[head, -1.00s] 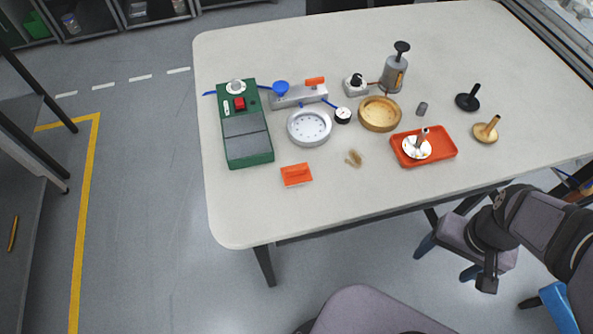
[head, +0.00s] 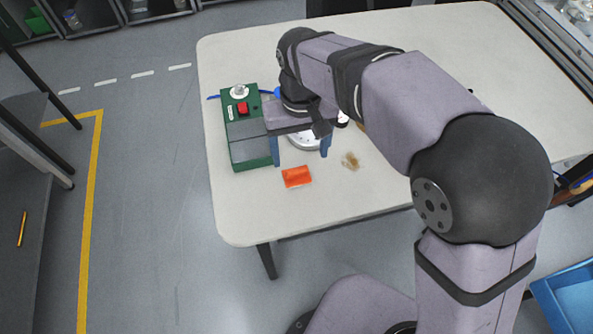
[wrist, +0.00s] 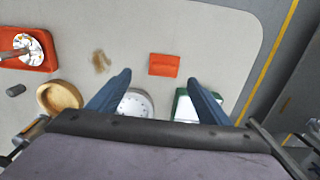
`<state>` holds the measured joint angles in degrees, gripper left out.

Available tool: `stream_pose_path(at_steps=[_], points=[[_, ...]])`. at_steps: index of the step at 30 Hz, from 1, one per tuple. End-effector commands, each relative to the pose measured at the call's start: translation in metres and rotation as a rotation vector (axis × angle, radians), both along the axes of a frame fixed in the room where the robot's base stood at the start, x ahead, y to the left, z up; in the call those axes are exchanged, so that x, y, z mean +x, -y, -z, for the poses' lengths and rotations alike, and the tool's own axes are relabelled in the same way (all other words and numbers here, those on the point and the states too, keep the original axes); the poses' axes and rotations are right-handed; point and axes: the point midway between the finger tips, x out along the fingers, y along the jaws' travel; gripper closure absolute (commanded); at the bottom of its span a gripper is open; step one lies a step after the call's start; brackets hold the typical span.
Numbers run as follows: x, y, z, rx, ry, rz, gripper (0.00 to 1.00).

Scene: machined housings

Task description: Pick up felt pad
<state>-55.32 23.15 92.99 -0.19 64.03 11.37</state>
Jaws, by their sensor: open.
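A small orange block with a raised grip and a pale lower edge, which I take to be the felt pad (head: 296,176), lies on the table near its front left. In the wrist view the felt pad (wrist: 164,65) is just beyond the fingertips, between their lines. My gripper (head: 301,153) is open and empty, its two blue fingers pointing down. In the head view it is over the grey round housing, behind the pad. The wrist view also shows my gripper (wrist: 159,80) apart from the pad.
A green box (head: 250,150) stands left of my gripper. The grey round housing (head: 303,140) is partly hidden below it. A wooden bowl (wrist: 62,97) and red tray (wrist: 38,62) show in the wrist view. The table (head: 250,215) is clear in front.

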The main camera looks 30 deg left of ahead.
Motion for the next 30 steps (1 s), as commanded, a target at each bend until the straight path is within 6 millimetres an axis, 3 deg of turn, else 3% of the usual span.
stream_pose_path(at_steps=[4, 22, 30], points=[[-0.007, -0.012, -0.002, 0.004, -0.001, -0.028, 0.28], [-0.007, -0.01, 0.023, 0.002, -0.002, -0.027, 0.28], [-0.008, -0.004, 0.053, 0.0, -0.003, -0.028, 0.28]])
